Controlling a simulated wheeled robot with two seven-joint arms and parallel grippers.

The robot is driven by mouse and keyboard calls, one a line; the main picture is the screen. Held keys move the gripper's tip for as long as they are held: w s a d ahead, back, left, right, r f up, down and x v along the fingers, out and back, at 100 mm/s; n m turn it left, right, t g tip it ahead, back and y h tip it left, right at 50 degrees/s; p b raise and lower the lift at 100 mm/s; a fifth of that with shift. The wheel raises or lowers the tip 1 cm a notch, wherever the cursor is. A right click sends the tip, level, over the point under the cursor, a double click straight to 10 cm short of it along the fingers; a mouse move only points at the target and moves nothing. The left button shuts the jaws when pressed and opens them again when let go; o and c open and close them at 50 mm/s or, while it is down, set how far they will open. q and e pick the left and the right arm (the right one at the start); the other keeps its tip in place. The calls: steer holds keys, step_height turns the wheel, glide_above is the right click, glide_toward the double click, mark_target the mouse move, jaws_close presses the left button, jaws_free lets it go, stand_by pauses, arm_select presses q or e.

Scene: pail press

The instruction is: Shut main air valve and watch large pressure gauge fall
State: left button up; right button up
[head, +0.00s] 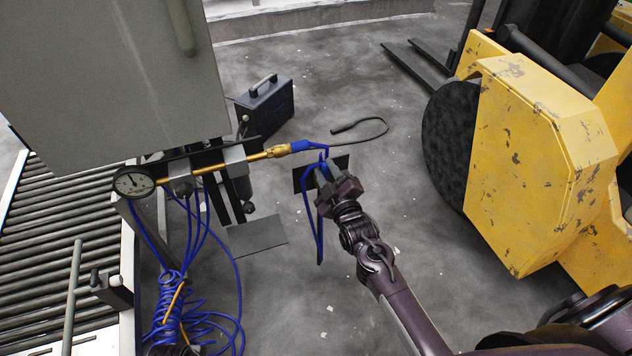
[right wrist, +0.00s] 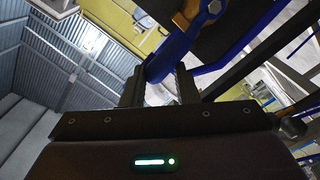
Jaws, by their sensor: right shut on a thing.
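In the right wrist view, the blue lever (right wrist: 172,52) lies between the fingers of my right gripper (right wrist: 160,86). My left gripper is not in view.
Blue coiled hoses (head: 172,300) hang below the gauge. A roller conveyor (head: 60,250) stands at the left under a grey cabinet (head: 110,70). A dark case (head: 265,108) and a black cable (head: 375,125) lie behind. A yellow forklift (head: 535,160) stands at the right.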

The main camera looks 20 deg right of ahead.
steer(key=shift+s+a+f, duration=0.15)
steer(key=shift+a+f, duration=0.1)
steer(key=shift+a, duration=0.55)
steer(key=shift+c, duration=0.4)
steer(key=shift+f, duration=0.1)
steer(key=shift+a+f, duration=0.1)
steer(key=shift+s+a+f, duration=0.15)
steer(key=shift+a+f, duration=0.2)
steer(key=shift+a, duration=0.3)
steer(key=shift+c, duration=0.2)
steer(key=shift+a+f, duration=0.15)
steer(key=shift+a, duration=0.25)
steer(key=shift+a+b, duration=0.1)
steer(key=shift+b, duration=0.2)
